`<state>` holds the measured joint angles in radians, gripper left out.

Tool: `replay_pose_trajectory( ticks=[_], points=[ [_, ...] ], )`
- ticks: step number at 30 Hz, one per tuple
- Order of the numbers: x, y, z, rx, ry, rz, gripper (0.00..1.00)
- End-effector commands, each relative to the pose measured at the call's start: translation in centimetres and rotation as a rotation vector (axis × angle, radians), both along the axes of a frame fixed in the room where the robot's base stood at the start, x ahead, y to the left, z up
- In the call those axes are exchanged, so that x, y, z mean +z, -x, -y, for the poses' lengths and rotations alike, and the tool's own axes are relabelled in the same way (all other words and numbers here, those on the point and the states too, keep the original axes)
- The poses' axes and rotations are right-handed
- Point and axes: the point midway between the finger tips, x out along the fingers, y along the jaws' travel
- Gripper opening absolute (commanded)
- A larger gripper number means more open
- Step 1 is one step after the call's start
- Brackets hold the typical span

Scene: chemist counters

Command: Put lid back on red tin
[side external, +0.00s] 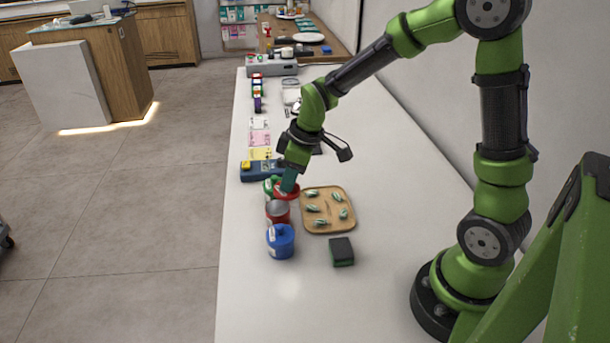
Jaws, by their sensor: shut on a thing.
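The red tin (278,216) stands on the white counter in a row of tins; its grey top shows no red lid on it. My gripper (288,184) points down just behind the tin and is shut on the red lid (290,195). The lid is a little above and behind the red tin, near the left edge of the tray. Its exact gap from the tin cannot be told. The fingers hide part of the lid.
A blue tin (281,243) with its lid stands in front, and a green tin (268,187) behind. A wooden tray (328,192) with several green-white pieces lies right. A dark block (342,252) sits in front of it. A blue device (258,171) lies behind.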

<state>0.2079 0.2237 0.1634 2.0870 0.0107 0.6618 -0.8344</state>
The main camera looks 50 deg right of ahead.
Motion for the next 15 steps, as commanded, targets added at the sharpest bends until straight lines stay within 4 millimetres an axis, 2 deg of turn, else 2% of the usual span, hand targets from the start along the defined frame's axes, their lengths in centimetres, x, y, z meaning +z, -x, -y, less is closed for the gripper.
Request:
replay_pose_trajectory(
  ticks=[1,3,6,15],
  points=[
    [0.7,-0.7,-1.3,0.036,0.002,0.002,0.0],
    [1.6,-1.4,-2.3,0.063,0.004,-0.004,0.0],
    [2.4,-1.7,-2.2,0.063,0.005,-0.017,0.0],
    [0.5,-1.4,-2.2,0.058,0.0,-0.037,0.0]
  ],
)
